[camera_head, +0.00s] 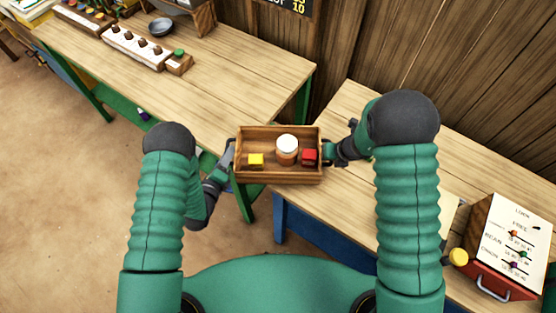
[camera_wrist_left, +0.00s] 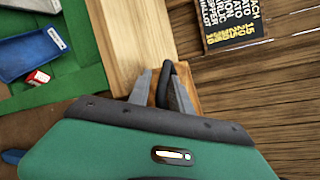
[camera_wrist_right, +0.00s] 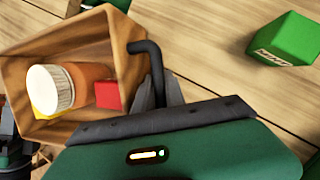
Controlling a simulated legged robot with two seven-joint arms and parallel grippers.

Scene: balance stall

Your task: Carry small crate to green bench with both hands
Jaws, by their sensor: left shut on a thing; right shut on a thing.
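The small wooden crate (camera_head: 278,178) is held between my two grippers in the middle of the head view. It holds a yellow block (camera_head: 256,160), a jar with a white lid (camera_head: 287,149) and a red block (camera_head: 310,156). My left gripper (camera_head: 228,160) is shut on the crate's left handle; the dark handle (camera_wrist_left: 161,84) shows between the fingers in the left wrist view. My right gripper (camera_head: 331,152) is shut on the right handle (camera_wrist_right: 156,65). The green-legged bench (camera_head: 215,85) stands beyond the crate, to the left.
A blue-legged bench (camera_head: 345,215) is at right, with a sign box (camera_head: 510,240). A wooden wall (camera_head: 430,50) stands behind.

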